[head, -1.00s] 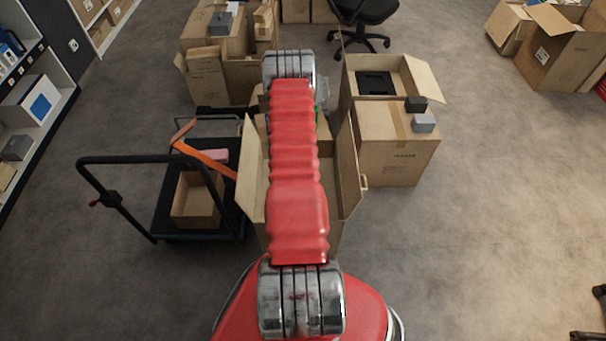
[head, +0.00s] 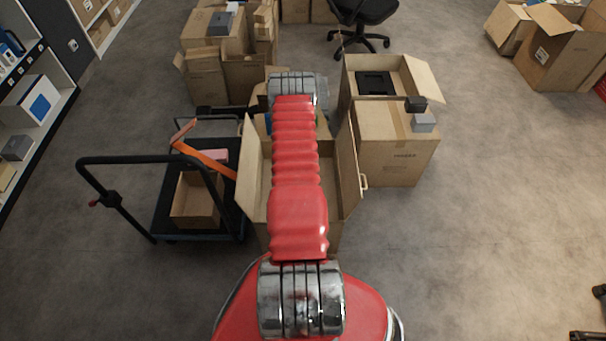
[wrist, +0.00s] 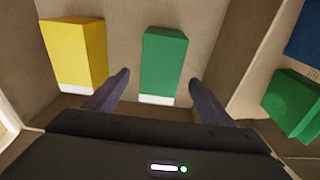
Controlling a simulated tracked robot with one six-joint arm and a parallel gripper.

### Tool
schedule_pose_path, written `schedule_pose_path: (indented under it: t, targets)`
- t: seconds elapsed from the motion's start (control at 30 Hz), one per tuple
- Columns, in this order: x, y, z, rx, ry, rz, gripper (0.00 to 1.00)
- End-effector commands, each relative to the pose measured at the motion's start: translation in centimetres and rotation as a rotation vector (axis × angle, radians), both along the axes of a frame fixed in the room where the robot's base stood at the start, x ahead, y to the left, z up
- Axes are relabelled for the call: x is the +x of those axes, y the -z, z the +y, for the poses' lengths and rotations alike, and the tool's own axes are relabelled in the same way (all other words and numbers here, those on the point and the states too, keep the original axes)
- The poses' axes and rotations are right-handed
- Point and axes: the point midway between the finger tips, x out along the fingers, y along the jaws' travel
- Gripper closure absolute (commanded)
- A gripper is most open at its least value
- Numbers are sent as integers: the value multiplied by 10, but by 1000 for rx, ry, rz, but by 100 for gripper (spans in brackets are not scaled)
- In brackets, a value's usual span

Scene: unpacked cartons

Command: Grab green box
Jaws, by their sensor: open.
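In the wrist view a green box (wrist: 164,62) with a pale lower edge lies inside an open carton (wrist: 219,42). It appears between and beyond the two fingers of my gripper (wrist: 158,77), which are spread apart and empty. A second green box (wrist: 292,102) is at the right, across a cardboard wall or divider. In the head view my red arm reaches over the open carton (head: 347,165) and hides most of its inside and my gripper. A small bit of green shows beside the arm.
A yellow box (wrist: 73,50) lies left of the green box, close to the left finger. A blue box (wrist: 304,38) is at the upper right. A black trolley (head: 120,160) stands left of the carton, and another carton (head: 400,150) stands right. Open floor lies farther right.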

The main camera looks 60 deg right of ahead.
Motion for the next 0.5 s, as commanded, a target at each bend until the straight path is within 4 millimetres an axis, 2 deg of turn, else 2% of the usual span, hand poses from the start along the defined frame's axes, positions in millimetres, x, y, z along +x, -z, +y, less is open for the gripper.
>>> schedule_pose_path:
  t: [0.5]
  targets:
    - [-5, 48, -3, 0, 0, 0, 23]
